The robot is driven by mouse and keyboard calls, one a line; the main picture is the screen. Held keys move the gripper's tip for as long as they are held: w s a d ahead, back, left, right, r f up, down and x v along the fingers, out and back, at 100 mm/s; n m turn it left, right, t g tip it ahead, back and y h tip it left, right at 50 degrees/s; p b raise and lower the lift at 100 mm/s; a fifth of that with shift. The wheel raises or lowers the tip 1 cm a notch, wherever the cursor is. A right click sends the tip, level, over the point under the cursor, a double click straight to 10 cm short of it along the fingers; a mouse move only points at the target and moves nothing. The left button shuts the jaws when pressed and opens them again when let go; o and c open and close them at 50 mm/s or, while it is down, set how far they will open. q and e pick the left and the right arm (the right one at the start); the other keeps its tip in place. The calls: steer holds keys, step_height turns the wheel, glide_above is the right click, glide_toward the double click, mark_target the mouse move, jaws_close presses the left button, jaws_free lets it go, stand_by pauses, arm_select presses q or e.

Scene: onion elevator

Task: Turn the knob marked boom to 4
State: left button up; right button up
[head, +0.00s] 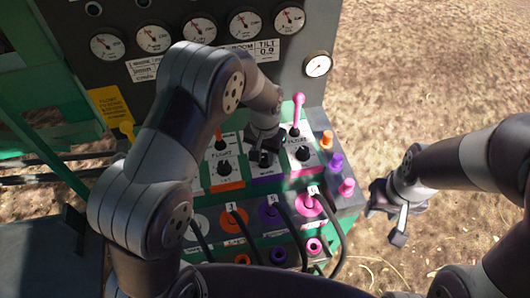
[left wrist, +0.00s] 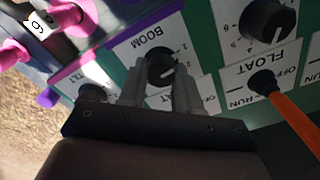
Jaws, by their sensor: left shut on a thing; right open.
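The boom knob (left wrist: 161,67) is a black round dial on a white plate with a purple edge, labelled BOOM, upside down in the left wrist view. A white pointer mark shows on it; the number it faces is too small to tell. My left gripper (left wrist: 158,88) has its two fingers on either side of the knob and is shut on it. In the head view my left gripper (head: 262,157) comes down on the panel between two other knobs and hides most of the boom knob. My right gripper (head: 386,213) is open and empty, right of the panel.
The float knob (head: 223,168) and an orange-handled lever (left wrist: 291,110) are beside the boom plate. A pink lever (head: 298,112) stands behind. Numbered hose couplings (head: 236,219) line the front; gauges (head: 289,20) line the back. Dry ground at right is free.

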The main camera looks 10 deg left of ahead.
arm_select(q)
steer(key=m+p, duration=0.1)
steer(key=m, duration=0.4)
steer(key=shift+r+m, duration=0.1)
steer(key=shift+m, duration=0.2)
steer(key=m+p, duration=0.1)
steer(key=m, duration=0.5)
steer(key=shift+s+d, duration=0.1)
steer(key=shift+d, duration=0.05)
steer(key=m, duration=0.5)
steer(key=shift+s+m+p, duration=0.1)
steer(key=shift+m+p, duration=0.25)
steer(key=shift+m, duration=0.05)
steer(key=m, duration=0.5)
steer(key=shift+m, duration=0.3)
steer(key=o, duration=0.9)
steer(key=shift+o, duration=0.8)
